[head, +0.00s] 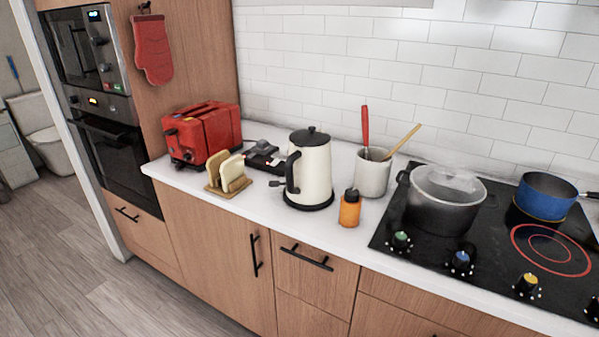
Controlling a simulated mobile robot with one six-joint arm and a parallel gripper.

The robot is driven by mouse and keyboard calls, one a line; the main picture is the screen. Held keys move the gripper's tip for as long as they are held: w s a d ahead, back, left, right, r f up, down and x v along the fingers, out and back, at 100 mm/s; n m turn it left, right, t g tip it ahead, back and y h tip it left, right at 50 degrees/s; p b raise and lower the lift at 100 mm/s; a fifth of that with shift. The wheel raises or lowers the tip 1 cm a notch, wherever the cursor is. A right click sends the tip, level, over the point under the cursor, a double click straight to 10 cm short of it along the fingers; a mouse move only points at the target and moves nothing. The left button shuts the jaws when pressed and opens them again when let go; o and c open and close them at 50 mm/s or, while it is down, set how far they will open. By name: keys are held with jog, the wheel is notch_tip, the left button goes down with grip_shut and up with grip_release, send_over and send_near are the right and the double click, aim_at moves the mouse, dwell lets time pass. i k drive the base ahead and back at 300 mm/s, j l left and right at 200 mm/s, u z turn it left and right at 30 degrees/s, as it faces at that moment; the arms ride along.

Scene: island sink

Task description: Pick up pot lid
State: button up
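A clear glass pot lid (447,183) sits on top of a large dark grey pot (437,213) at the right of the head view. The pot stands on the left part of the black cooktop. The lid is see-through and its knob is hard to make out. My gripper is not in view, so its state does not show.
A blue pan (545,197) stands right of the pot on the cooktop (491,231). Left of it on the white counter (325,243) are an orange bottle (350,209), a utensil crock (373,175), a kettle (312,172) and a red toaster (203,133).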

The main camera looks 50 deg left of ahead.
aim_at(418, 178)
jog(key=u, duration=0.85)
